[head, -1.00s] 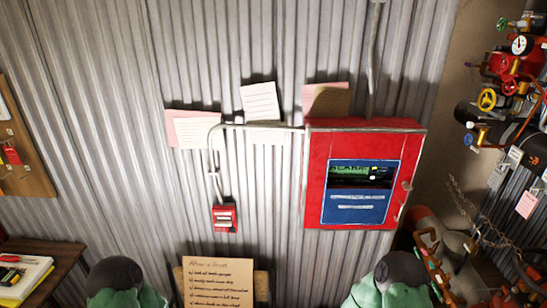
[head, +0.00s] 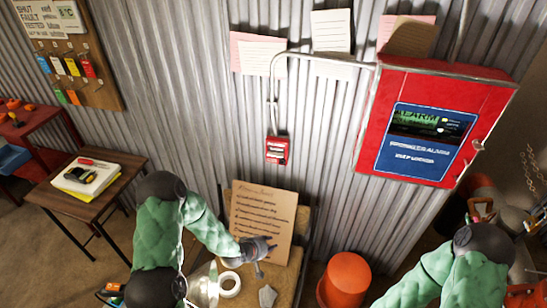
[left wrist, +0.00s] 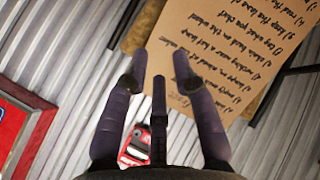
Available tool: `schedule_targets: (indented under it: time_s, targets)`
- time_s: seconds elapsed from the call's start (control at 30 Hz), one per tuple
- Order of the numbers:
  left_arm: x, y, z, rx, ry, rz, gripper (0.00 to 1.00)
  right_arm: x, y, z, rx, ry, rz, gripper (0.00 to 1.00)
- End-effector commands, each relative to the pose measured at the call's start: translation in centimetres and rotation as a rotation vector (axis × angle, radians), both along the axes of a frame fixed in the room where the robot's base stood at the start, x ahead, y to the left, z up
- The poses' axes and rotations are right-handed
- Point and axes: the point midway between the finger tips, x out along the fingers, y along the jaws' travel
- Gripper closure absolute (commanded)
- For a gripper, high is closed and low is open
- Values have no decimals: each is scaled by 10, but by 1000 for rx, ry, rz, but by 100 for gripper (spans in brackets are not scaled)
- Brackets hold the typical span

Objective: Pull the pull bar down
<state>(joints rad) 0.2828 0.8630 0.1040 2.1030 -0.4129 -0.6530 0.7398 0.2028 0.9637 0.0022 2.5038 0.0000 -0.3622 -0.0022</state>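The small red pull station (head: 277,150) is on the corrugated wall at the end of a grey conduit. It has pale markings on its front; I cannot make out the pull bar separately. My left gripper (head: 265,248) is below the station, in front of a brown handwritten sheet. In the left wrist view the gripper (left wrist: 160,70) is open and empty, its dark fingers spread. The red station (left wrist: 134,150) shows there beyond the finger bases, partly hidden, and is not touched. My right arm enters at lower right; its gripper is not in view.
A red alarm cabinet (head: 350,130) is on the wall to the right. The brown sheet (head: 255,212) leans on a chair-like support with a tape roll (head: 229,284). A red round-topped object (head: 347,275) stands at right. A side table (head: 95,205) is at left.

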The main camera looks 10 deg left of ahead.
Motion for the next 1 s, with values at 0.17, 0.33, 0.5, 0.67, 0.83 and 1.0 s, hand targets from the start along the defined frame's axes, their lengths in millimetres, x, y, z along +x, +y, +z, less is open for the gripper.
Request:
schedule_targets:
  time_s: [0.17,0.33,0.5,0.67,0.83,1.0]
  targets:
    - [99,43,62,-218,-251,160,73,0,0,-12,0,0,0,100]
    - [154,77,130,-445,-426,201,73,0,0,-19,0,0,0,100]
    - [175,94,175,-596,-503,181,73,0,0,-23,0,-1,0,100]
    - [182,98,190,-649,-521,168,73,0,0,-25,0,-1,0,100]
    - [197,90,190,-652,-519,165,73,0,0,-28,0,-1,0,100]
    - [224,78,189,-651,-520,165,73,0,0,-35,0,-1,0,100]
